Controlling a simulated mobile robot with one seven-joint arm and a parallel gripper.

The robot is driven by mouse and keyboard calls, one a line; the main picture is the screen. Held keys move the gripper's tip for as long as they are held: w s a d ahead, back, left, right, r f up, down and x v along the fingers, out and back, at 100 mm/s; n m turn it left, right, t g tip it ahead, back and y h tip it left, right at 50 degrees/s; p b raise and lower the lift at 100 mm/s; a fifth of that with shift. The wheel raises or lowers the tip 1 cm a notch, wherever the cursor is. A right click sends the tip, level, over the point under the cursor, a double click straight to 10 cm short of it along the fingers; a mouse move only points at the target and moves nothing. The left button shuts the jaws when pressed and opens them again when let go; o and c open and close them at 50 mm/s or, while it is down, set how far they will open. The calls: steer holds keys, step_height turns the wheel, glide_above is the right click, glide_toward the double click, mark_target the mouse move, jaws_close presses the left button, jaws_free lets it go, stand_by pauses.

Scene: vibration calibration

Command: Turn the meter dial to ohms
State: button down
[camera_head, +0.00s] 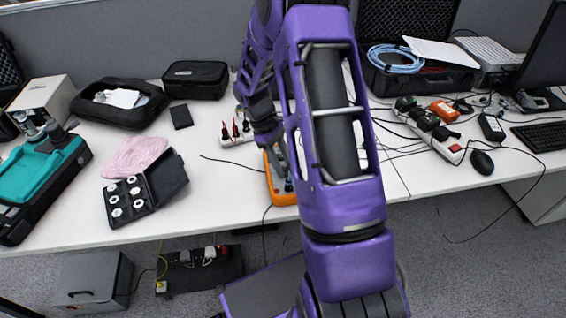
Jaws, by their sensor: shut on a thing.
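The orange meter (279,191) lies on the white table near its front edge, just left of my large arm link. My arm covers its right side. My gripper (278,160) reaches down over the meter from the upper left. Its fingers are small and partly hidden, and they are shut on the meter's dial. The dial is hidden by the fingers and the arm, so its setting cannot be read.
A white power strip (237,134) with red plugs stands left of my gripper. An open black case (142,187) holds several round white pieces. A pink cloth (135,156) lies behind it. Cables and another power strip (428,128) lie to the right. The table's front edge is close to the meter.

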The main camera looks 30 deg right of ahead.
steer(key=shift+c, duration=2)
jaws_free()
steer(key=p+v, duration=0.2)
steer(key=v, duration=1.5)
steer(key=shift+r, duration=0.3)
